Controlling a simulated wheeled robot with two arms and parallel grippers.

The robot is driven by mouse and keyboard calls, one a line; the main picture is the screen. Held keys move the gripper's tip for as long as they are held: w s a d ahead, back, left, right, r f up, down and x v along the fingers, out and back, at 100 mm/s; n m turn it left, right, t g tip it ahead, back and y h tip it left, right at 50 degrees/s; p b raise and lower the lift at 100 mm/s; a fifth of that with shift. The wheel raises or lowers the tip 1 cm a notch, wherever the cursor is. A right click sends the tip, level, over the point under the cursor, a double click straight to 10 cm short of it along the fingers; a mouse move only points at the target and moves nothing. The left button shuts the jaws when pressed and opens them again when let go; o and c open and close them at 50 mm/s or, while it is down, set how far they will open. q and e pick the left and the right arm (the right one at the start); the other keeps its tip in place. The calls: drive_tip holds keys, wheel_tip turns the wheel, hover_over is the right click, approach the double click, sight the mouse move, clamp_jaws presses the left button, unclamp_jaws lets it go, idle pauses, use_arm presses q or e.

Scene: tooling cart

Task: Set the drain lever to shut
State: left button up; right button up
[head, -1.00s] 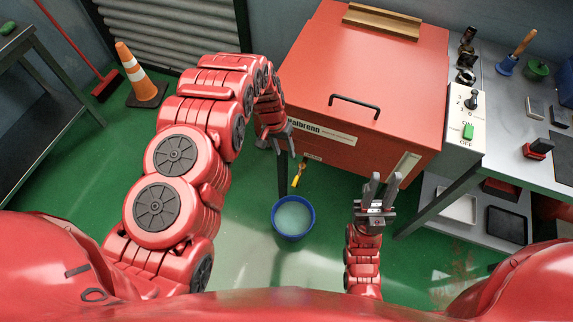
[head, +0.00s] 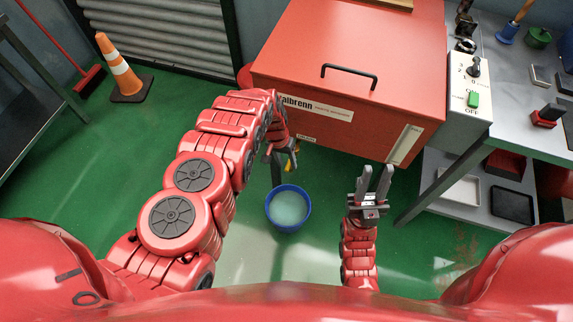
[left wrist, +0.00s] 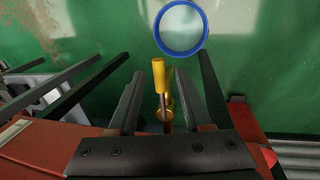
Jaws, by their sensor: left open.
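The drain lever (head: 292,162) is yellow and sits low under the front of the red machine (head: 345,75). In the head view my left gripper partly covers it. In the left wrist view the lever (left wrist: 159,76) shows between the two fingers, with its handle end pointing toward the bucket. My left gripper (head: 280,157) is open around or just above the lever; I cannot tell whether a finger touches it. It also shows in the left wrist view (left wrist: 158,74). My right gripper (head: 374,182) is open and empty, low in front of the machine.
A blue bucket (head: 288,227) with pale liquid stands on the green floor close to the lever. A grey bench (head: 470,165) with tools is on the right. A traffic cone (head: 121,70) stands at the back left.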

use_arm(q)
clamp_jaws()
idle(0.3)
idle(1.2)
